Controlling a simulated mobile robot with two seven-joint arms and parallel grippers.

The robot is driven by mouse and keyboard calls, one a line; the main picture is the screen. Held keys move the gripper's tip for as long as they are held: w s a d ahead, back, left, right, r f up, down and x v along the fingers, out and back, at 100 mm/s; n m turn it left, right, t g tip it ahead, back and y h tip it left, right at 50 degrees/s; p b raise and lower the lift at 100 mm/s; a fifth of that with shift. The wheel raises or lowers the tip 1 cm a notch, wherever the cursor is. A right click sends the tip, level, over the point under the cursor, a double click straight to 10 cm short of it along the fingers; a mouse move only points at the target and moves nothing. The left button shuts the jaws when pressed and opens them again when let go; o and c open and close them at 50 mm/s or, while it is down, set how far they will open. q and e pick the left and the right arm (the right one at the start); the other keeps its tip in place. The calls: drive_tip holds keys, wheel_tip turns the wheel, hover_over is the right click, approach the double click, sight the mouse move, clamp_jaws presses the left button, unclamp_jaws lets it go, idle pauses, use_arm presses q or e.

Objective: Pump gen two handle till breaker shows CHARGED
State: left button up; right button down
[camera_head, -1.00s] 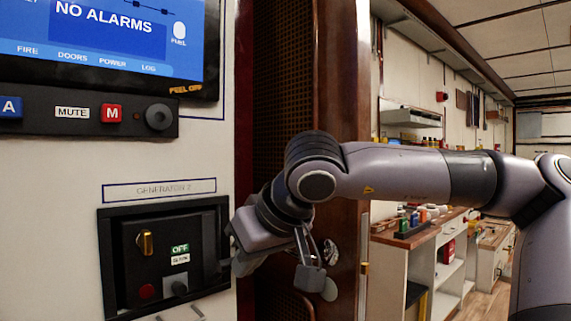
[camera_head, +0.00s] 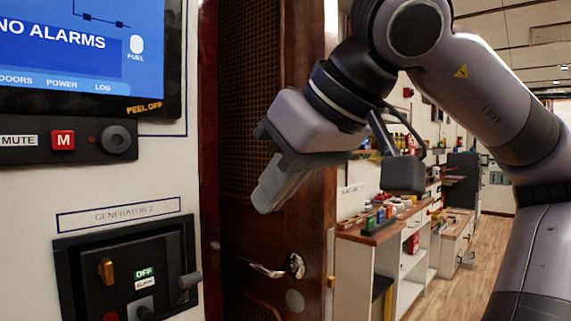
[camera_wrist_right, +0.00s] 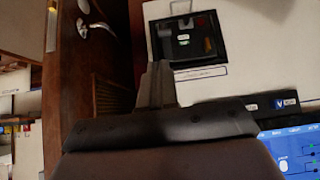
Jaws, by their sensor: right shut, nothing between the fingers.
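The Generator 2 breaker (camera_head: 130,275) is a black framed unit in the white wall panel at the lower left of the head view, below its GENERATOR 2 label (camera_head: 118,215). It has a brass knob (camera_head: 105,271), a green OFF flag (camera_head: 144,272) and a white flag (camera_head: 145,284) too small to read. The breaker also shows upside down in the wrist view (camera_wrist_right: 185,62). My right gripper (camera_head: 268,195) is shut and empty, up and right of the handle and apart from it. My left gripper is out of view.
A screen (camera_head: 85,45) reading NO ALARMS and a black button strip (camera_head: 90,148) are above the breaker. A brown wooden door (camera_head: 250,235) with a metal lever (camera_head: 268,270) is right of the panel. A workbench (camera_head: 375,230) and open floor lie beyond.

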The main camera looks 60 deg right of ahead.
drive_tip(key=shift+v, duration=1.1)
idle(0.9)
